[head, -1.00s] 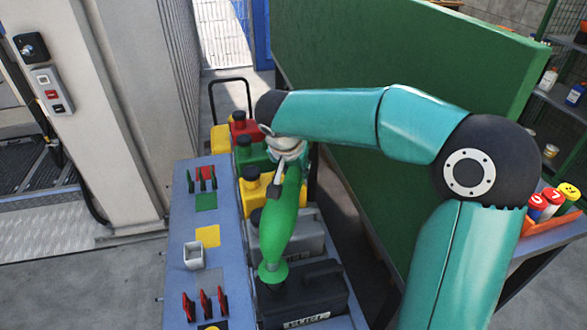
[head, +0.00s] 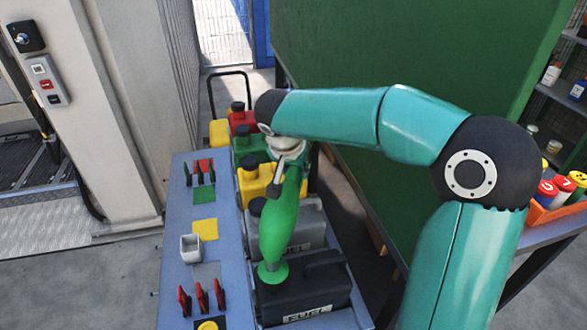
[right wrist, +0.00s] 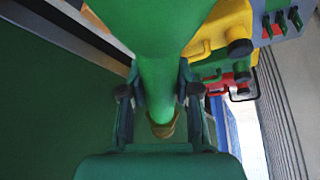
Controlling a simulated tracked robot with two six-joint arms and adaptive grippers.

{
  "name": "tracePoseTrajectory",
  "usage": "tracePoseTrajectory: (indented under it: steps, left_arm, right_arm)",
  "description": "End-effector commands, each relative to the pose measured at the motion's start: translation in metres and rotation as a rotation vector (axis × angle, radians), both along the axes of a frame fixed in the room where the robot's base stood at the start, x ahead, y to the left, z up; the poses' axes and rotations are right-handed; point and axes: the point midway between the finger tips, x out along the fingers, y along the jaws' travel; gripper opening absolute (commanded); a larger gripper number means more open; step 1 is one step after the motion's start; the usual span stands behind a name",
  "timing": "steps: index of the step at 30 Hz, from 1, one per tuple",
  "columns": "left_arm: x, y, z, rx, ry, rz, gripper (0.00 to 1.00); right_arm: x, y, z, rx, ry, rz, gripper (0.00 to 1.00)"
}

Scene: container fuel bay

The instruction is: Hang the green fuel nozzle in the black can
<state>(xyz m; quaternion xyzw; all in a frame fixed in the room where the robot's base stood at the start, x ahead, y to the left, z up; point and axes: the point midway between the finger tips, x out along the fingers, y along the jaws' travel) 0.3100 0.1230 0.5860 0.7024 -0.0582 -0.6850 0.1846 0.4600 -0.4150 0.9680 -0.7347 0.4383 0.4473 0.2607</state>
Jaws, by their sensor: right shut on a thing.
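The green fuel nozzle (head: 280,225) hangs nearly upright, its round green flange (head: 272,273) low over the left part of the black can's top. The black can (head: 335,285) is marked FUEL and stands at the near end of a row of cans. The flange hides the can's mouth and any spout below it, so I cannot tell whether they touch. My right gripper (head: 285,170) is shut on the nozzle's upper part. In the right wrist view the gripper's fingers (right wrist: 157,100) stand either side of the green nozzle (right wrist: 160,45). My left gripper is not in view.
Grey (head: 305,233), yellow (head: 256,190), green (head: 248,148) and red (head: 243,118) cans stand behind the black one. A blue-grey bench (head: 175,235) with clips and a small square cup (head: 190,248) lies left. A large green panel (head: 400,60) stands behind my arm.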

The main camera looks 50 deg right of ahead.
Motion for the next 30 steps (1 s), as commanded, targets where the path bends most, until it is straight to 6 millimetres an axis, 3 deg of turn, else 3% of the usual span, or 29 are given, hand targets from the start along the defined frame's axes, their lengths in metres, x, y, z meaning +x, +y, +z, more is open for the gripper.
tracePoseTrajectory:
  steps: [8, 9, 14, 24, 30]
  left_arm:
    - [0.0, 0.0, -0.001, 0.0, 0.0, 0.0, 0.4]
    - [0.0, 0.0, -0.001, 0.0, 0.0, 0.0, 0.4]
    - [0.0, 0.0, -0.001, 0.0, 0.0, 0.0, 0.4]
    - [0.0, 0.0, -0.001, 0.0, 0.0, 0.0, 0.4]
    - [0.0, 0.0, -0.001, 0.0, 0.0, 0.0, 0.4]
  right_arm:
    - [0.0, 0.0, 0.0, 0.0, -0.003, -0.001, 0.0]
    - [0.0, 0.0, 0.0, 0.0, -0.003, -0.001, 0.33]
    - [0.0, 0.0, 0.0, -0.001, -0.002, 0.0, 0.6]
    - [0.0, 0.0, -0.001, 0.0, 0.001, 0.0, 0.61]
    - [-0.003, 0.008, 0.016, -0.001, -0.004, 0.001, 0.61]
